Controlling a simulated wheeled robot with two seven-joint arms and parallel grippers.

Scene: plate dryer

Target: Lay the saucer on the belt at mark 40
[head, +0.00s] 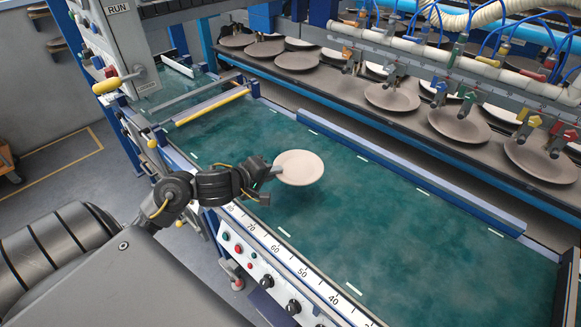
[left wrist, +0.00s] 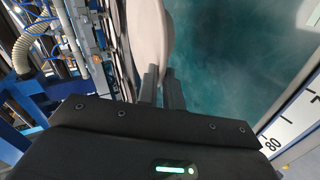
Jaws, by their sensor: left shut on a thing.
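The pale saucer (head: 302,166) is in my left gripper (head: 275,171), which is shut on its left rim. The saucer is held roughly flat above the green belt (head: 400,230), with a dark shadow below it. In the left wrist view the saucer (left wrist: 150,28) shows edge-on at the fingertips (left wrist: 163,74), over the belt (left wrist: 230,60). The number scale (head: 287,258) runs along the belt's near edge; its 40 (head: 334,299) is near the bottom, to the right of and nearer than the saucer. My right gripper is not in view.
A blue rail (head: 400,165) runs along the belt's far side. Beyond it stand rows of plates (head: 392,96) under suction cups and hoses. A yellow-edged bar (head: 213,106) crosses the belt at left. Short white dashes (head: 353,288) mark the belt, which is otherwise clear.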

